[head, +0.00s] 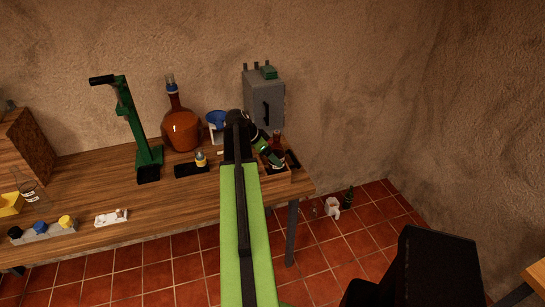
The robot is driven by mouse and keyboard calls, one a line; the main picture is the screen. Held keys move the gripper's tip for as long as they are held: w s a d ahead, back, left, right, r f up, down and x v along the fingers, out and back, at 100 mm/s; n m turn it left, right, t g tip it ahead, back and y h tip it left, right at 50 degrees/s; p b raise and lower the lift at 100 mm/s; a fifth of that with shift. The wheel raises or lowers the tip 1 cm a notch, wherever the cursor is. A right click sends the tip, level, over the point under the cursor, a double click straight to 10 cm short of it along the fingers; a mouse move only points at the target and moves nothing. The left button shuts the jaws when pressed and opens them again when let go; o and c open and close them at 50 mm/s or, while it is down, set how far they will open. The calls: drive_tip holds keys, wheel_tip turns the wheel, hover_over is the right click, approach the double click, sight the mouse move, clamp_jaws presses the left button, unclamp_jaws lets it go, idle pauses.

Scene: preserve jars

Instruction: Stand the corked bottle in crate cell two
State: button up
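A small wooden crate (278,177) stands near the right end of the workbench, and its cells are mostly hidden by my arm's end. My gripper (274,158) is over the crate, small and dark, and I cannot tell whether its fingers are open or shut. A dark reddish bottle (277,140) shows upright just behind it, its lower part hidden. A green piece with a pale end lies tilted at my gripper, and I cannot tell whether it is a held bottle. I cannot make out a cork or any cell number.
A green press (135,125), a large amber flask (182,130), a blue funnel (217,120) and a grey cabinet (263,100) line the bench's back. A white card (111,218) lies at the front.

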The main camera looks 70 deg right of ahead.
drive_tip(key=p+v, duration=0.7)
drive_tip(key=v, duration=0.2)
drive_tip(key=shift+a+r, duration=0.15)
drive_tip(key=shift+r, duration=0.25)
drive_tip(key=w+a+f+n+t+y, duration=0.1)
drive_tip(key=w+a+n+t, duration=0.1)
drive_tip(key=w+a+n, duration=0.7)
drive_tip(key=w+a+f+n+t, duration=0.1)
drive_tip(key=w+a+f+n, duration=0.1)
drive_tip(key=w+a, duration=1.2)
drive_tip(key=w+a+n+y, duration=0.1)
drive_tip(key=a+n, duration=0.6)
drive_tip(key=a, duration=1.3)
drive_tip(key=w+a+n+t+y, duration=0.1)
drive_tip(key=a+n, duration=0.7)
drive_tip(key=a, duration=1.2)
drive_tip(key=shift+w+a+f+t+y, duration=0.15)
drive_tip(key=shift+w+f+t+y, duration=0.2)
drive_tip(key=shift+y, duration=0.55)
